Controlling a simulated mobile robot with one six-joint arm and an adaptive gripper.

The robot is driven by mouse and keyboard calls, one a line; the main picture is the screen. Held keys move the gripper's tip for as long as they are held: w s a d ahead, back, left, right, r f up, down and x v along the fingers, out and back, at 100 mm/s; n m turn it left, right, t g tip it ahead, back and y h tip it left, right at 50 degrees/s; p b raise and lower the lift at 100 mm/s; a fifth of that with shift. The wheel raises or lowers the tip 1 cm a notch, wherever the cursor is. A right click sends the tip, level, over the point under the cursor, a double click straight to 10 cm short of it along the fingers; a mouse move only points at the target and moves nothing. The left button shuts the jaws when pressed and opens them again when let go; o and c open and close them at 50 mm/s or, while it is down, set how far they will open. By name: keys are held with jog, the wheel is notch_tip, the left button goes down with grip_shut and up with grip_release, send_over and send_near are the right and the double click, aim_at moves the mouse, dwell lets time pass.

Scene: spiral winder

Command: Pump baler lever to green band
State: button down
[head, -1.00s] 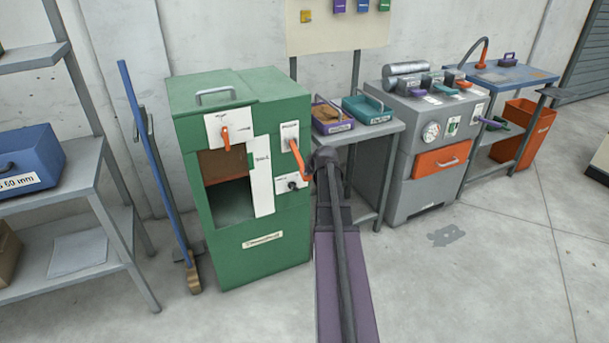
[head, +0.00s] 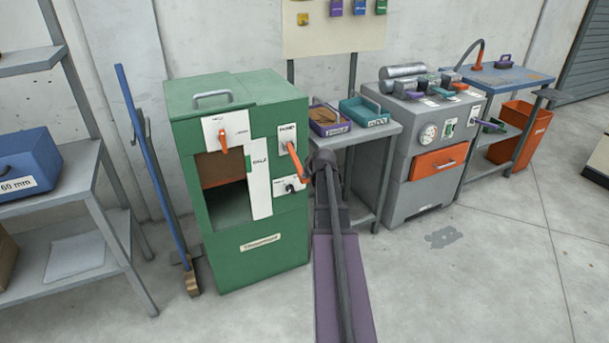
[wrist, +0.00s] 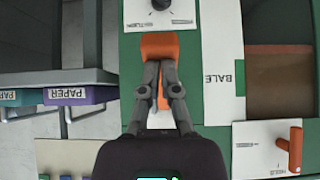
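The green baler (head: 262,235) stands against the wall in the head view. Its orange pump lever (head: 294,160) slants down to the right from a white plate on the right of the front; its orange grip (wrist: 160,47) fills the upper middle of the wrist view. My gripper (wrist: 160,75) has its two fingers close together at the grip, with orange showing between them; it appears shut on the lever. The white BALE strip (head: 260,180) runs down beside the opening, with a small green mark (wrist: 239,78) by its edge. No pointer is readable.
A second orange handle (head: 223,140) sits on the upper left plate, and a dark knob (head: 290,187) is below the lever. A small table (head: 376,133) with trays stands close right. A blue-handled broom (head: 150,165) leans at the left.

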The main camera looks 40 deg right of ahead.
jog(key=p+v, duration=0.9)
jog(key=v, duration=0.4)
jog(key=shift+r+p, duration=0.3)
jog(key=shift+p, duration=0.1)
jog(key=shift+s+a, duration=0.1)
dwell(0.9)
jog(key=a+f+n+g+y, duration=0.1)
jog(key=a+f+g+y, duration=0.15)
jog(key=a, duration=1.45)
jog(key=a+f+n+g+y, duration=0.1)
jog(key=a+f+n+g, duration=0.15)
jog(key=a, duration=1.45)
jog(key=s+a+g, duration=0.1)
jog(key=s+a, duration=0.1)
jog(key=a, duration=0.3)
jog(key=s+a+g+h, duration=0.1)
jog(key=s+a+g, duration=0.1)
jog(key=a, duration=0.3)
jog(key=shift+s+a, duration=0.2)
jog(key=shift+s, duration=0.6)
jog(key=shift+m, duration=0.25)
